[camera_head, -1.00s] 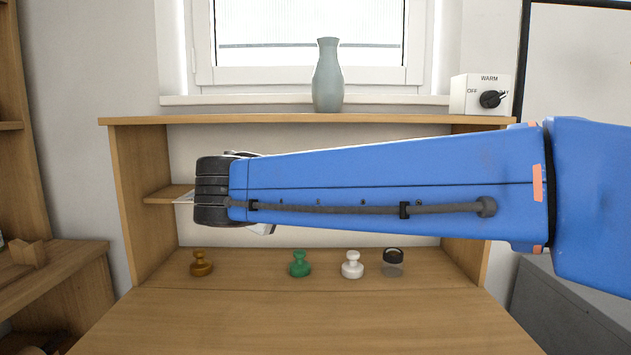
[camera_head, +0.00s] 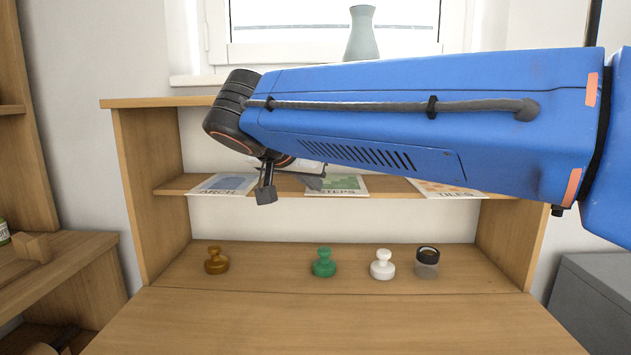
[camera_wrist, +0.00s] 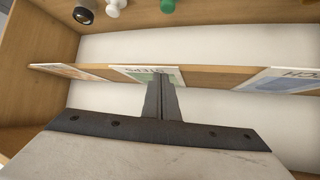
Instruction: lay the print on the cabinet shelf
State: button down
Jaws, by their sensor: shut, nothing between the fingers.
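Three prints lie on the middle shelf of the wooden cabinet (camera_head: 290,184). ARCH (camera_head: 224,184) is at the left, STEPS (camera_head: 350,187) is near the middle, and TILES (camera_head: 452,190) is at the right, partly behind my arm. Their front edges reach the shelf's front edge. In the wrist view the picture is upside down, with ARCH (camera_wrist: 285,80) at the right, STEPS (camera_wrist: 140,73) in the middle and TILES (camera_wrist: 68,71) at the left. My gripper (camera_wrist: 162,82) is shut and empty, its tips in front of STEPS; I cannot tell whether they touch it.
Brown (camera_head: 216,261), green (camera_head: 324,263) and white (camera_head: 382,265) knobbed pieces and a dark-topped jar (camera_head: 427,263) stand on the lower board. The front of that board is clear. A vase (camera_head: 362,35) stands on the sill above.

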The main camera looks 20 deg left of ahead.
aim_at(330, 185)
jog(key=w, duration=0.6)
jog(key=w+d, duration=0.1)
jog(key=w, duration=0.2)
jog(key=shift+w, duration=0.4)
jog(key=shift+s+f, duration=0.1)
jog(key=shift+f, duration=0.8)
jog(key=shift+f, duration=0.1)
jog(key=shift+s+f, duration=0.1)
jog(key=shift+s, duration=0.55)
jog(key=shift+a+r, duration=0.15)
jog(key=shift+r, duration=0.55)
jog(key=shift+w+r, duration=0.1)
jog(key=shift+r, duration=0.05)
